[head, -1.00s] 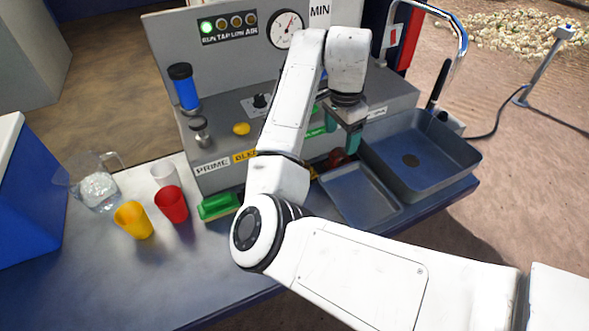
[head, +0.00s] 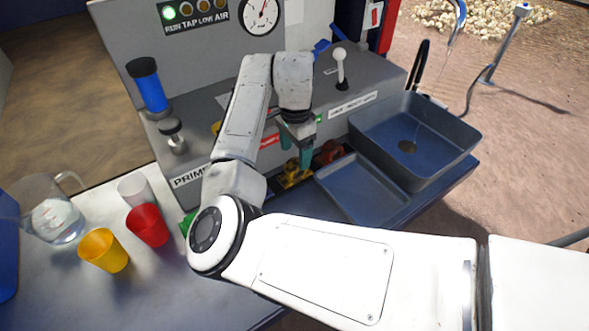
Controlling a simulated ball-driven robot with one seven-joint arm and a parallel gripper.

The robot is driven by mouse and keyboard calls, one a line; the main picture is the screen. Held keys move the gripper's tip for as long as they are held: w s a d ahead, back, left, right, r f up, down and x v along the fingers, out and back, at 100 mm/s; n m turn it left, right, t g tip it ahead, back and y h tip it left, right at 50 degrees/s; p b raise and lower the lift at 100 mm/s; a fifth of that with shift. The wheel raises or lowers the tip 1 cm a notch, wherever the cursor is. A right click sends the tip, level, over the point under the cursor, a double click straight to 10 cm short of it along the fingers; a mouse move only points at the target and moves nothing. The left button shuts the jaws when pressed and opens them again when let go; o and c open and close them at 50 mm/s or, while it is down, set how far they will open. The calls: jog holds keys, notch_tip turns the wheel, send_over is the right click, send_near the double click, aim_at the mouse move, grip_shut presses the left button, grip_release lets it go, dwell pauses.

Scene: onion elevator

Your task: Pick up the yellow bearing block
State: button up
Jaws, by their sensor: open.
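The yellow bearing block (head: 293,178) sits at the front foot of the grey machine, left of the shallow tray. Its upper part is partly hidden behind my fingers. My gripper (head: 296,150) points down with its two teal fingers apart, in front of the machine's face. The fingertips appear just above the yellow block; I cannot tell whether they touch it. A red block (head: 331,152) sits just right of the yellow one. A green block (head: 187,222) shows only a sliver beside my arm.
The shallow tray (head: 365,190) and the deep sink (head: 408,150) lie to the right. Yellow (head: 103,250), red (head: 147,226) and white (head: 134,188) cups and a clear jug (head: 55,218) stand at the left. A white-knobbed lever (head: 340,66) rises from the machine top.

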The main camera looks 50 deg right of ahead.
aim_at(295, 162)
jog(key=shift+f+p, duration=0.35)
jog(key=shift+f, duration=2.9)
jog(key=shift+r, duration=0.1)
jog(key=c, duration=1.4)
